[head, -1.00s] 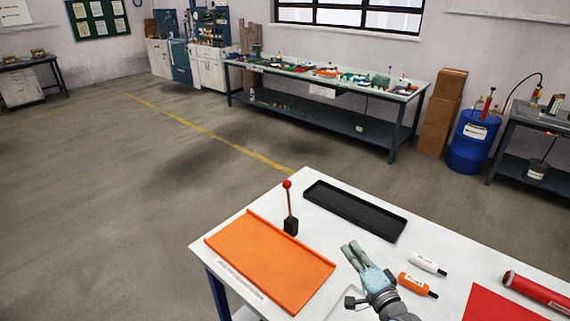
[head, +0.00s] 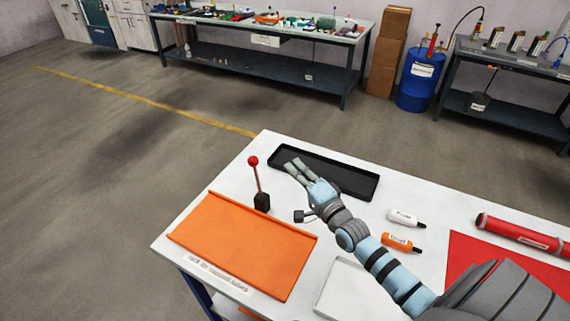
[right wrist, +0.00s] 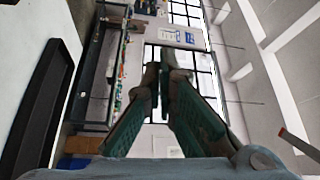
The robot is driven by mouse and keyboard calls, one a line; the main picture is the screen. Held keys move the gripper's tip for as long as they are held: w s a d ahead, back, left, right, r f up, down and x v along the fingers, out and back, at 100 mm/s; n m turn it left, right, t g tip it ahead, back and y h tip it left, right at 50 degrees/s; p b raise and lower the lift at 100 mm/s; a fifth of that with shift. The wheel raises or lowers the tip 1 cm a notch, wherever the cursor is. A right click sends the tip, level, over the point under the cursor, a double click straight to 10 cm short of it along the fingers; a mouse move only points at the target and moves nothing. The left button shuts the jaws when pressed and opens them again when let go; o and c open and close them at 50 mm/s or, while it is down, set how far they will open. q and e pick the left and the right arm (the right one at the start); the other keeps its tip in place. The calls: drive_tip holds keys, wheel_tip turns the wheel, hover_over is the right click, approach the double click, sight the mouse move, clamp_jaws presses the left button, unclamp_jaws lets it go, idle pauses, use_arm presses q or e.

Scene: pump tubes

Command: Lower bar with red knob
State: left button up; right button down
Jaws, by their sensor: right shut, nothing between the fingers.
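The bar with the red knob (head: 253,161) stands upright, leaning slightly, on a small black base (head: 262,202) behind the orange tray (head: 243,245) on the white table. My right gripper (head: 293,167) is shut and empty. In the head view it shows to the right of the knob, over the near left end of the black tray (head: 367,189), apart from the bar. In the right wrist view its fingers (right wrist: 166,65) point up the picture towards the window, and part of a bar shows at the right edge (right wrist: 300,146). My left gripper is not in view.
A white bottle (head: 405,217) and an orange bottle (head: 401,243) lie right of my arm. A red tube (head: 520,235) and a red mat (head: 475,262) are farther right. A white tray (head: 345,295) is at the front. Floor lies open left of the table.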

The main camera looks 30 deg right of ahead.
drive_tip(key=w+a+b, duration=0.3)
drive_tip(key=w+b, duration=0.1)
drive_tip(key=w, duration=0.3)
drive_tip(key=shift+w+a, duration=0.4)
drive_tip(key=shift+w+d+f, duration=0.1)
drive_tip(key=shift+d+f, duration=0.05)
drive_tip(key=shift+d, duration=0.05)
